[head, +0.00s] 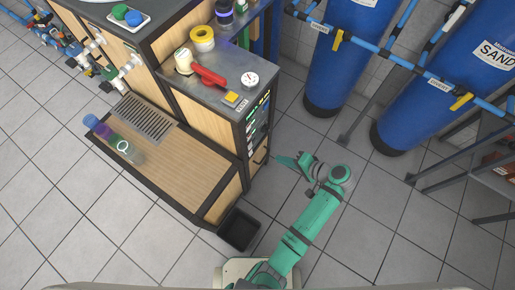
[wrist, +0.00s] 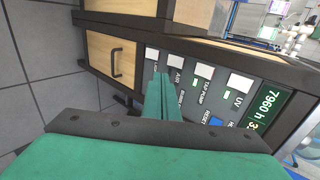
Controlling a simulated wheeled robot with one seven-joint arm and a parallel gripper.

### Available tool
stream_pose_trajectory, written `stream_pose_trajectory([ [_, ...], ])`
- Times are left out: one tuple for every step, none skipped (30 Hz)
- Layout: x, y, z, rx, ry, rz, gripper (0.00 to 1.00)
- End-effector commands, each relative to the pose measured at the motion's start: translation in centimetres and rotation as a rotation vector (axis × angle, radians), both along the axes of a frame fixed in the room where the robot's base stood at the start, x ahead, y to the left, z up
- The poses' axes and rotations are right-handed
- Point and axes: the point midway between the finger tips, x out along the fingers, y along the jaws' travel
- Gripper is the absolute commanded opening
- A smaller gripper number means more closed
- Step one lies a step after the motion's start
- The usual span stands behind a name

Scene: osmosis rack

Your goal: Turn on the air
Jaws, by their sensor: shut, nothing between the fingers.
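The control panel (wrist: 217,88) is on the side of the wooden cabinet, with a row of white switches and dark labels. The AIR label (wrist: 178,75) is under a white switch (wrist: 177,61). To its right are the TAP PUMP switch (wrist: 204,71) and the UV switch (wrist: 240,82), each with a small green light close by. I cannot tell whether a light by AIR is lit. My gripper (wrist: 160,80) is shut and empty, its tips in front of the panel just left of and below the AIR label, covering part of the panel. Contact cannot be told. In the head view, my gripper (head: 284,161) is right of the cabinet.
A green display (wrist: 269,108) and a blue RESET button (wrist: 216,120) are on the panel's right part. A drawer with a black handle (wrist: 116,62) is to the left. Blue tanks (head: 345,60) stand behind my arm. A black bin (head: 239,230) is on the floor.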

Motion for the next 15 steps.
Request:
stream_pose_trajectory([
  [0.2, -0.2, 0.4, 0.01, -0.002, 0.007, 0.0],
  [0.3, -0.2, 0.6, 0.014, -0.003, 0.011, 0.0],
  [0.3, -0.2, 0.7, 0.019, -0.003, 0.015, 0.0],
  [0.4, -0.1, 0.7, 0.021, -0.002, 0.018, 0.0],
  [0.4, 0.0, 0.6, 0.023, -0.002, 0.019, 0.0],
  [0.5, 0.2, 0.5, 0.024, -0.002, 0.02, 0.0],
  [0.7, 0.4, 0.3, 0.024, -0.001, 0.019, 0.0],
  [0.8, 0.6, 0.1, 0.024, -0.001, 0.019, 0.0],
  [1.0, 1.0, -0.2, 0.023, -0.001, 0.021, 0.0],
  [1.2, 1.3, -0.4, 0.023, 0.0, 0.021, 0.0],
  [1.4, 1.6, -0.7, 0.023, 0.0, 0.021, 0.0],
  [1.7, 2.1, -1.1, 0.023, 0.0, 0.021, 0.0],
  [2.0, 2.5, -1.5, 0.023, 0.0, 0.021, 0.0],
  [2.2, 2.9, -1.8, 0.023, 0.0, 0.022, 0.0],
  [2.5, 3.4, -2.2, 0.023, 0.0, 0.021, 0.0],
])
